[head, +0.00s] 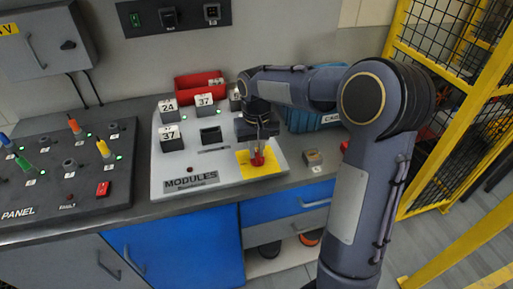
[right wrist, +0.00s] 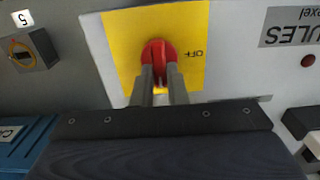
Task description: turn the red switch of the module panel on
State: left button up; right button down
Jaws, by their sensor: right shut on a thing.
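The module panel (head: 162,182) is a light grey sloped board on the counter. Its red switch (head: 257,159) sits on a yellow plate (head: 262,171) at the panel's right front corner. In the right wrist view the red switch (right wrist: 158,52) is a round knob on the yellow plate (right wrist: 125,38), with "OFF" printed beside it. My right gripper (head: 258,150) reaches down onto the switch; in the right wrist view its two fingers (right wrist: 160,78) are closed on the knob's grip, hiding part of it. My left gripper is not in view.
A dark panel with coloured levers (head: 70,170) is at left. A small box (head: 313,158) lies right. A yellow fence (head: 404,100) bounds the right side.

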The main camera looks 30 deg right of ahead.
aim_at(257, 152)
jog(key=c, duration=1.4)
grip_release()
jog(key=shift+c, duration=0.2)
notch_tip(257, 152, up, 7)
jog(key=shift+r, duration=0.4)
